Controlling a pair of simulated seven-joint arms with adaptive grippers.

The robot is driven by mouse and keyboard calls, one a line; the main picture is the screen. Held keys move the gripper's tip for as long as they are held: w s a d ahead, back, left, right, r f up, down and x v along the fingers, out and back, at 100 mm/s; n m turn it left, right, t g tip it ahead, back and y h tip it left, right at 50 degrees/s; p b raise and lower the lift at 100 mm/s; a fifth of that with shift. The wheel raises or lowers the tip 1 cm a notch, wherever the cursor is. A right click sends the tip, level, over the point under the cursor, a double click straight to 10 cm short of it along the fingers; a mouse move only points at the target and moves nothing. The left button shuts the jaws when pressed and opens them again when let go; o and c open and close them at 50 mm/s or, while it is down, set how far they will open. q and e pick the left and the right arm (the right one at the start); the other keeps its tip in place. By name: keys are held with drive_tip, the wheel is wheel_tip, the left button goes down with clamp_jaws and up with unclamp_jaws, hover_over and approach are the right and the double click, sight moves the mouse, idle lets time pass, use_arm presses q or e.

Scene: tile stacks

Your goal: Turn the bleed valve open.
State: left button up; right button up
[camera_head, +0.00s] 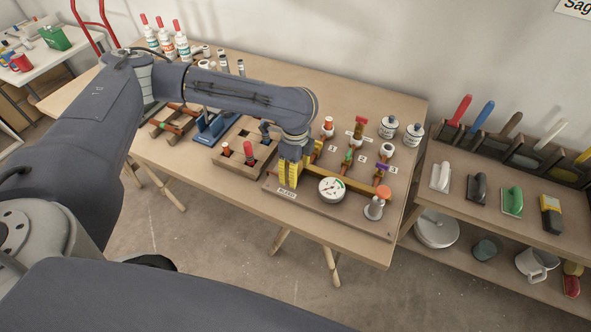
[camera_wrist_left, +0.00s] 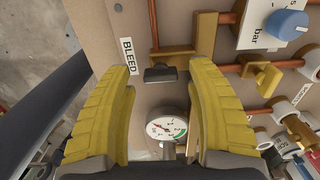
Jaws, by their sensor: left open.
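My left gripper (camera_head: 288,173) reaches down over the near left part of the valve board (camera_head: 345,217). In the left wrist view its yellow fingers (camera_wrist_left: 158,78) are open and apart. A dark bar-like handle (camera_wrist_left: 160,74) lies between the fingertips, crosswise to a thin copper pipe (camera_wrist_left: 153,25). A gap shows on each side of it, and contact is not visible. A brass-coloured block (camera_wrist_left: 178,61) sits right beside it. The "BLEED" label (camera_wrist_left: 128,57) is by the left fingertip; it also shows in the head view (camera_head: 287,191). My right gripper is not in view.
A round white gauge (camera_head: 331,189) stands just right of the gripper, and shows between the fingers in the wrist view (camera_wrist_left: 166,130). More pipes and coloured valves, including a purple one (camera_head: 382,191), fill the board's right side. A tool shelf (camera_head: 470,222) stands at the right.

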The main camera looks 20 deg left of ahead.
use_arm(q)
drive_tip(key=shift+w+r, duration=0.1)
drive_tip(key=shift+r, duration=0.4)
wheel_tip(320, 180, up, 11)
idle(0.5)
